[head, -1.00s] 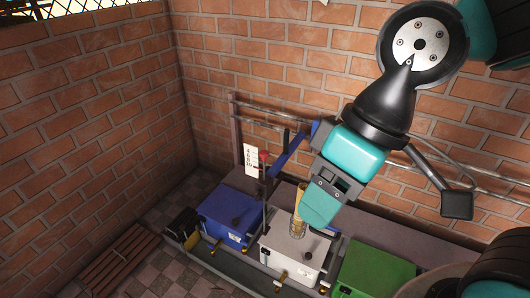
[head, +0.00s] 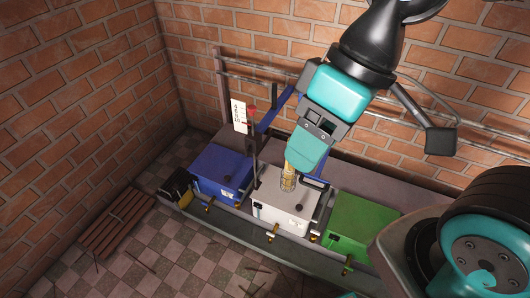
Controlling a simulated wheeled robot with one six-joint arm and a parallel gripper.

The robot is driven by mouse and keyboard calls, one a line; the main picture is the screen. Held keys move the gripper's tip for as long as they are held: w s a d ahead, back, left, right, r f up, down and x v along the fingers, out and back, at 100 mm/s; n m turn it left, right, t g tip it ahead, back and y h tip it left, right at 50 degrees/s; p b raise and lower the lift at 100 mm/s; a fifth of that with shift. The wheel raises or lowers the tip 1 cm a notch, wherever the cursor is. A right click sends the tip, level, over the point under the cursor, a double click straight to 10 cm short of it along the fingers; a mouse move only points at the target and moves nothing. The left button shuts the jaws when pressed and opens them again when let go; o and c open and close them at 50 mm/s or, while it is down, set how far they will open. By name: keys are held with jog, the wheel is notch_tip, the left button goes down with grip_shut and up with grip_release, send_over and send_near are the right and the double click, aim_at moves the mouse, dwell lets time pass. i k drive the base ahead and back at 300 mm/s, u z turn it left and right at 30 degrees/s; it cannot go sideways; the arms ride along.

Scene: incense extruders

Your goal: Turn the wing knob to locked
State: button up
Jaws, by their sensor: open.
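Three extruder boxes stand in a row along the brick wall: a blue one (head: 221,166), a white one (head: 270,203) and a green one (head: 362,222). My gripper (head: 299,165) is open above the white box, pointing down. It overlaps the top of a brass-coloured cylinder (head: 287,182) on that box. Its fingertips are hard to make out, and I cannot tell whether they touch anything.
Brass spouts (head: 273,230) stick out at the boxes' fronts. A slatted wooden piece (head: 116,222) lies on the checkered floor, which is mostly clear in front.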

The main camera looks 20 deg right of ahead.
aim_at(247, 150)
jog(key=u, duration=2.55)
jog(key=i, duration=2.2)
jog(key=z, duration=3.55)
